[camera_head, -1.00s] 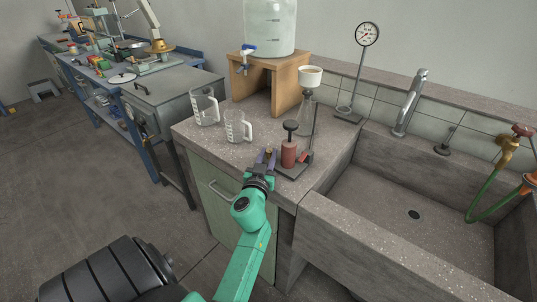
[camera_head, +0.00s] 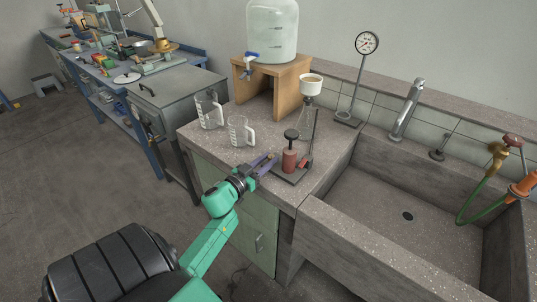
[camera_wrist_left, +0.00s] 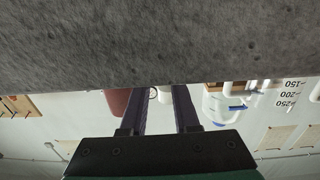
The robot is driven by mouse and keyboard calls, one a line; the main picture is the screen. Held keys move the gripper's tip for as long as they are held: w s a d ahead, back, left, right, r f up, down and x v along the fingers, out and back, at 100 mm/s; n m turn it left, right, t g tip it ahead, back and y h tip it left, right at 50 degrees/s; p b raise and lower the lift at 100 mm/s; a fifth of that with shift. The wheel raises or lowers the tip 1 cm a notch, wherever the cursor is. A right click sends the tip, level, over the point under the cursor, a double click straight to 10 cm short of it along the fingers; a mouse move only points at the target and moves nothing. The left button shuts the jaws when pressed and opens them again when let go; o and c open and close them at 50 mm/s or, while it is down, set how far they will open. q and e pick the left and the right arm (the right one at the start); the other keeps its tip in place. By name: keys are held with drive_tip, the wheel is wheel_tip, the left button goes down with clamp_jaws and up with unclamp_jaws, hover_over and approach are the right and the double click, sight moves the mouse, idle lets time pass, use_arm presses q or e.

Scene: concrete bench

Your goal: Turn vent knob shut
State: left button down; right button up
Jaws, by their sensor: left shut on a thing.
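The red pump cylinder (camera_head: 289,161) with a black top knob (camera_head: 291,135) stands upright on a dark base plate at the bench's front edge. My left gripper (camera_head: 268,160) is at its left side, with dark fingers shut on a small part there. The fingers hide most of that part, apparently the vent knob; I cannot tell its angle. In the left wrist view my two fingers (camera_wrist_left: 160,100) are a little apart, with the red cylinder (camera_wrist_left: 117,102) beside them and their tips cut off by a grey surface. My right gripper is not in view.
Two glass beakers (camera_head: 239,132) stand left of the pump. Behind it are a glass flask with a funnel (camera_head: 311,85), a wooden stand (camera_head: 288,92) with a water carboy and a dial gauge (camera_head: 367,43). The sink (camera_head: 370,205) lies right.

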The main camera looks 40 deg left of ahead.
use_arm(q)
drive_tip(key=m+h, duration=0.2)
drive_tip(key=shift+a+h, duration=0.25)
drive_tip(key=shift+h, duration=0.15)
drive_tip(key=h, duration=0.1)
drive_tip(key=m+g+h+b, duration=0.1)
drive_tip(key=shift+w+a+f+m+h+b, duration=0.1)
drive_tip(key=shift+f+m+h+b, duration=0.15)
drive_tip(key=shift+m+h+b, duration=0.05)
drive_tip(key=m+g+h+b, duration=0.1)
drive_tip(key=m+h+b, duration=0.1)
drive_tip(key=h, duration=0.1)
drive_tip(key=shift+a+b, duration=0.15)
drive_tip(key=shift+b, duration=0.25)
drive_tip(key=shift+w+r+m+g+h+b, duration=0.1)
drive_tip(key=shift+r+m+g+h+b, duration=0.05)
drive_tip(key=shift+m+g+h+b, duration=0.7)
drive_tip(key=c, duration=1)
unclamp_jaws()
drive_tip(key=shift+o, duration=0.4)
drive_tip(key=shift+w, duration=0.15)
